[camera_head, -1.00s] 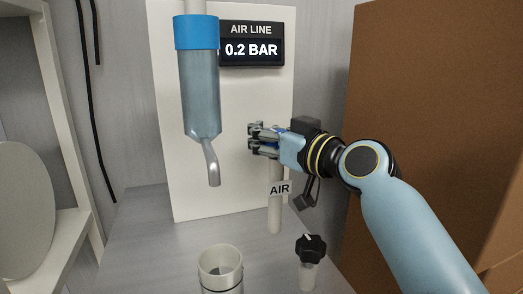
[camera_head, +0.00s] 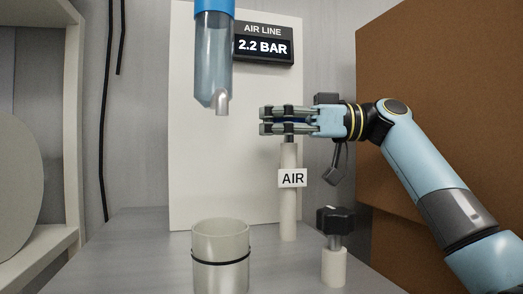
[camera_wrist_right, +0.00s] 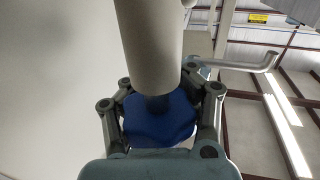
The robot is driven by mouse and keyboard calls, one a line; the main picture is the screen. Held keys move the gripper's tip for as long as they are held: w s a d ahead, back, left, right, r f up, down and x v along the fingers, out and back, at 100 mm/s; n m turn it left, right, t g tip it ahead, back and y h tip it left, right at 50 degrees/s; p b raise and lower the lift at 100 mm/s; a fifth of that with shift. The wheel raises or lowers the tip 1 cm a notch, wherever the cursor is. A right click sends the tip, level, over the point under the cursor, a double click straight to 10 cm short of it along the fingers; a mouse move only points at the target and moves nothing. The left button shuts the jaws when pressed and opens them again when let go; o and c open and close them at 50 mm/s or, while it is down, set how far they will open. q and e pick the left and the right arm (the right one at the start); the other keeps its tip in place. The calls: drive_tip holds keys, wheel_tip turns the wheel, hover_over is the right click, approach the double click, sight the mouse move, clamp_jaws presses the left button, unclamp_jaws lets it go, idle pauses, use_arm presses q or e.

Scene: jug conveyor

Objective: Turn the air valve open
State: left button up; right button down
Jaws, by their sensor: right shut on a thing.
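The air valve stands on a pale post (camera_head: 289,215) with a white AIR label (camera_head: 292,178). My right gripper (camera_head: 268,121) lies level at the top of this post, coming in from the right. In the right wrist view its fingers are closed around the valve's blue knob (camera_wrist_right: 160,128), one on each side. The pale post (camera_wrist_right: 150,45) runs away from the knob there. In the head view the fingers hide most of the knob. The AIR LINE display (camera_head: 264,44) reads 2.2 BAR. My left gripper is not in view.
A clear, blue-capped vessel with a bent spout (camera_head: 213,60) hangs left of the gripper. Below it stands an open jug with a black band (camera_head: 220,262). A black knob on a short post (camera_head: 335,221) stands front right. Brown boxes (camera_head: 440,110) are at the right.

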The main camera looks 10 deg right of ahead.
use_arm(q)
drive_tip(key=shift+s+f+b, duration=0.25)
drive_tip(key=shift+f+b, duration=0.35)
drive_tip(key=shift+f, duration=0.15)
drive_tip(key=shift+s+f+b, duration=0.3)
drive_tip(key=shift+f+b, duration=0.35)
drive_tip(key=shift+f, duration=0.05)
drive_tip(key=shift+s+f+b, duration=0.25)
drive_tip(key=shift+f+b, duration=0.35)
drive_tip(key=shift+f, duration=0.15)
use_arm(e)
drive_tip(key=shift+s+d+n+g, duration=0.1)
drive_tip(key=shift+s+n+g, duration=0.2)
drive_tip(key=shift+n+g, duration=0.8)
drive_tip(key=shift+s+a+n+g, duration=0.1)
drive_tip(key=shift+s+n+g, duration=0.3)
drive_tip(key=shift+g, duration=1.1)
drive_tip(key=shift+s+d+n+g, duration=0.1)
drive_tip(key=shift+s+n+g, duration=0.05)
drive_tip(key=shift+n+g, duration=1)
drive_tip(key=shift+r+g, duration=0.1)
drive_tip(key=shift+g, duration=0.25)
drive_tip(key=c, duration=1.6)
unclamp_jaws()
drive_tip(key=shift+d, duration=0.1)
drive_tip(key=o, duration=0.5)
drive_tip(key=shift+w+d, duration=0.1)
drive_tip(key=shift+d, duration=0.15)
drive_tip(key=shift+o, duration=1.7)
drive_tip(key=shift+a, duration=0.15)
